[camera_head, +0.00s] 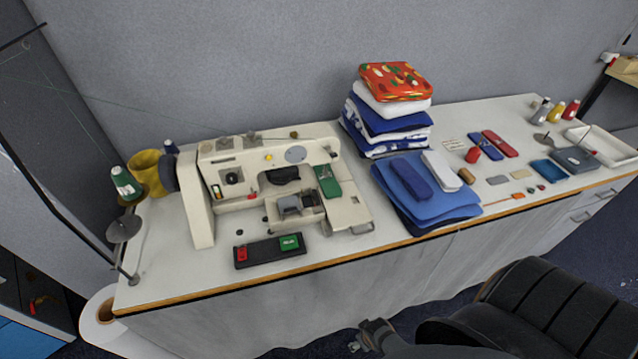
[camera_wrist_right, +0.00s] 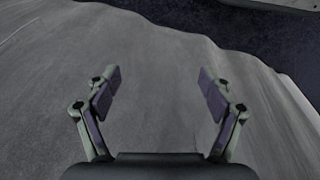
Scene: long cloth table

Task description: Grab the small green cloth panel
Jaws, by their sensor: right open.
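A small green panel (camera_head: 327,181) lies on the white sewing machine (camera_head: 255,183), right of its needle area in the head view. It has a small darker mark on it; whether it is cloth I cannot tell. My right gripper (camera_head: 360,338) is low at the bottom of the head view, in front of the table and well below the panel. In the right wrist view my right gripper (camera_wrist_right: 160,80) is open, with nothing between its fingers. The panel is not in that wrist view. My left gripper is not in view.
A black box (camera_head: 270,253) with red and green buttons sits at the table's front edge. Blue folded cloths (camera_head: 430,205) lie right of the machine, with a fabric stack (camera_head: 390,110) behind. The grey table drape (camera_head: 230,320) hangs before my right gripper.

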